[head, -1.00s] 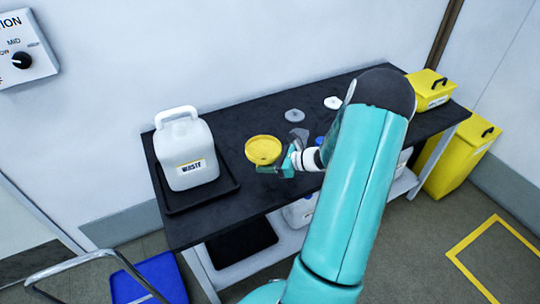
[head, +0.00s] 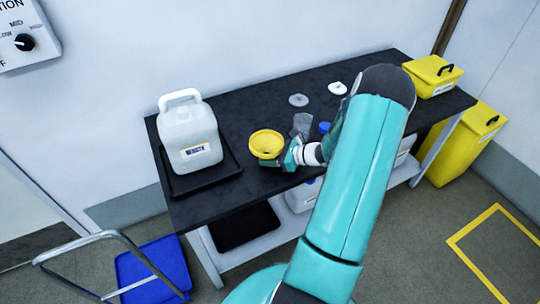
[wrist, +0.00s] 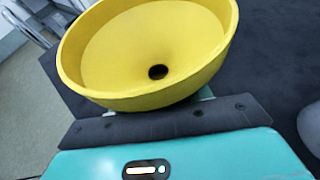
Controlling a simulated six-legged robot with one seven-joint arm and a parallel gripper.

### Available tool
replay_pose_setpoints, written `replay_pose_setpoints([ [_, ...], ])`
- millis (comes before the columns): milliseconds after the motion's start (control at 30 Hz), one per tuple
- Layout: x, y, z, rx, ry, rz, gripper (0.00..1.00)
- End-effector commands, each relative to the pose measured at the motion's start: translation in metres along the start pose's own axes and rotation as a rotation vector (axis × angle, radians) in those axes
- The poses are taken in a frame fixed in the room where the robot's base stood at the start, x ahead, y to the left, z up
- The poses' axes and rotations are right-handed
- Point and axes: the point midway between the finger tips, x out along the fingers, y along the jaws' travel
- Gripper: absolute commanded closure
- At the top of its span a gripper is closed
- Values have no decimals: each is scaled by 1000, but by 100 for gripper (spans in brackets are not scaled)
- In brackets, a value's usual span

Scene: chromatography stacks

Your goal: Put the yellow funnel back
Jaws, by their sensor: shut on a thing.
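The yellow funnel (head: 266,143) is upright, its wide mouth facing up, above the front part of the black bench top. My gripper (head: 272,161) is shut on it from the right, below the rim. In the wrist view the funnel's bowl (wrist: 150,55) fills the upper middle, with its dark outlet hole showing. The fingertips and the funnel's stem are hidden under the bowl. The white waste jug (head: 190,135), with a handle and a "WASTE" label, stands left of the funnel, apart from it. I cannot tell how high the funnel is above the bench.
The jug stands in a black tray (head: 230,168) on the bench (head: 205,208). Two small pale discs (head: 298,100) lie at the back. A grey object (head: 302,123) and a blue cap (head: 324,127) are near my wrist. Yellow bins (head: 465,145) stand at the right.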

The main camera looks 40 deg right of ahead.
Motion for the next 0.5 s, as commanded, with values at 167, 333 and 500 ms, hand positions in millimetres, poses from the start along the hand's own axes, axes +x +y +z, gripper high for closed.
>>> replay_pose_setpoints([
  [167, 0, 0, 0, 0, 0, 1, 76],
  [333, 1, 0, -1, 0, 0, 1, 76],
  [500, 2, 0, -6, 1, 0, 1, 76],
])
